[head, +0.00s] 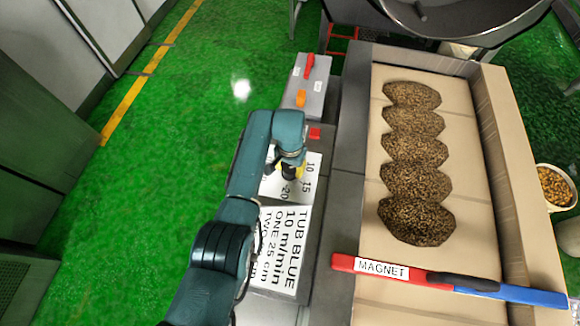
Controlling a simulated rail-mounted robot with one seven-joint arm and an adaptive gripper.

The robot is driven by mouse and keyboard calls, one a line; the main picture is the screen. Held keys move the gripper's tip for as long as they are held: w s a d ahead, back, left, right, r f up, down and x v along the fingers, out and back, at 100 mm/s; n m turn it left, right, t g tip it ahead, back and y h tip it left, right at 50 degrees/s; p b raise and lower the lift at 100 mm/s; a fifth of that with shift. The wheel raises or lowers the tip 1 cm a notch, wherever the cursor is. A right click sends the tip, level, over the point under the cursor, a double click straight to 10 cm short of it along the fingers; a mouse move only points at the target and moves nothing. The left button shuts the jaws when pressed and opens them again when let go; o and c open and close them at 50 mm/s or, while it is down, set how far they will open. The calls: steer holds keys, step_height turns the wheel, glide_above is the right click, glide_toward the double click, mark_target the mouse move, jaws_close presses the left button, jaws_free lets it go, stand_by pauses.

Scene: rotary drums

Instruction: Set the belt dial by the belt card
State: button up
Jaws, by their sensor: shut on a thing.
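The belt dial's white scale plate (312,184) lies beside the belt, with 10, 15 and 20 readable. My gripper (289,172) is over this plate, shut on the dial's knob. My arm comes in from below and hides most of the knob and the left part of the scale. I cannot tell where the dial points. The belt card (285,245) lies just below the dial in the picture. It reads "TUB BLUE", "10 m/min", "ONE 25 cm" and a partly hidden line starting "TWO".
The belt (450,270) at right carries several dark grain heaps (414,150). A red and blue bar marked MAGNET (382,268) lies across it. A grey switch box (305,97) with red and orange controls stands beyond the dial. The green floor (190,150) at left is clear.

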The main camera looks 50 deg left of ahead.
mark_target(290, 167)
steer(key=shift+f, duration=0.2)
stand_by(0.3)
steer(key=o, duration=1.2)
steer(key=shift+r, duration=0.15)
step_height(290, 167, up, 12)
